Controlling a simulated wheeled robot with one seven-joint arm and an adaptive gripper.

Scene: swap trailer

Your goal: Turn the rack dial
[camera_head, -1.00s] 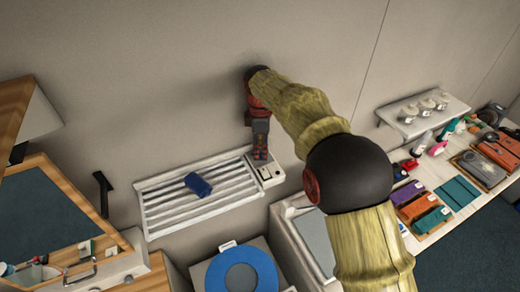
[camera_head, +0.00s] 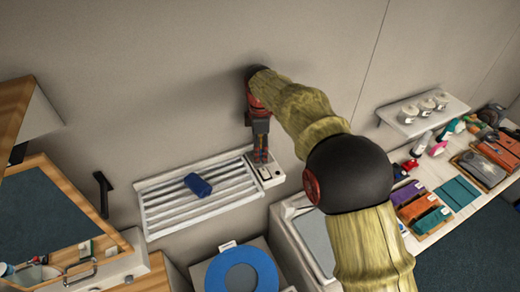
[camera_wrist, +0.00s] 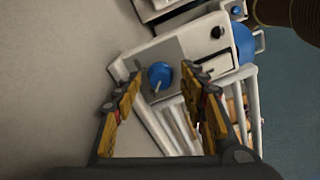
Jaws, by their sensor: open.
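The rack dial (camera_wrist: 160,76) is a round blue knob with a pale pointer, on a grey panel at the rack's end in the wrist view. The white slatted rack (camera_head: 200,212) is fixed to the wall in the head view, its white end panel (camera_head: 274,178) at the right. My gripper (camera_head: 261,161) hangs just above that end panel. In the wrist view my gripper (camera_wrist: 160,79) is open, one finger on each side of the dial, with nothing held. I cannot tell how far the fingertips are above the panel. The dial is hidden in the head view.
A folded blue cloth (camera_head: 197,184) lies on the rack. Below stands a unit with a blue round top (camera_head: 240,277). A black wall hook (camera_head: 102,190) is at left. A counter with several coloured items (camera_head: 430,215) and a small shelf (camera_head: 425,120) are at right.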

